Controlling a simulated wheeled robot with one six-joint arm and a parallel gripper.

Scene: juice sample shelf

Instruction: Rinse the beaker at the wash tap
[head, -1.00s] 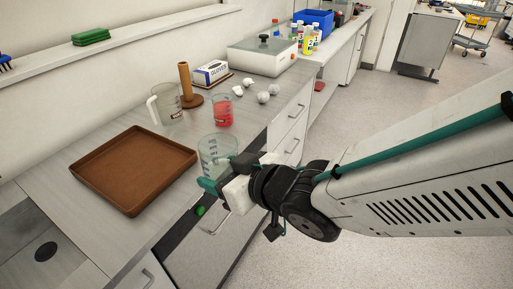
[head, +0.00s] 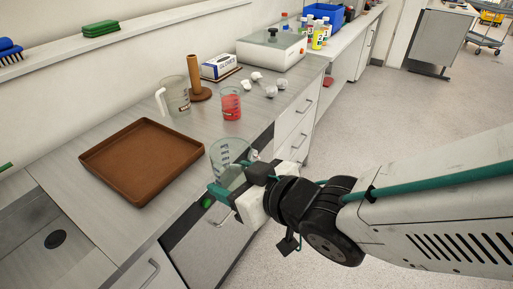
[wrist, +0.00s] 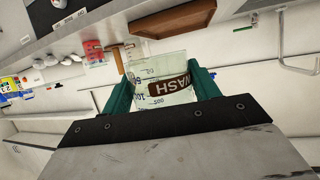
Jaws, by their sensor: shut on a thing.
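A clear beaker (head: 229,160) with graduation marks is held in my gripper (head: 236,186) in front of the counter edge. The beaker looks empty. The wash tap is not clearly in view. Part of a grey sink basin with a dark drain (head: 56,239) shows at the lower left in the head view.
A brown tray (head: 140,196) lies on the counter left of the beaker. A beaker of red liquid (head: 231,105), a plastic jug (head: 175,97), a brown peg stand (head: 198,92) and a glove box (head: 219,67) stand behind.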

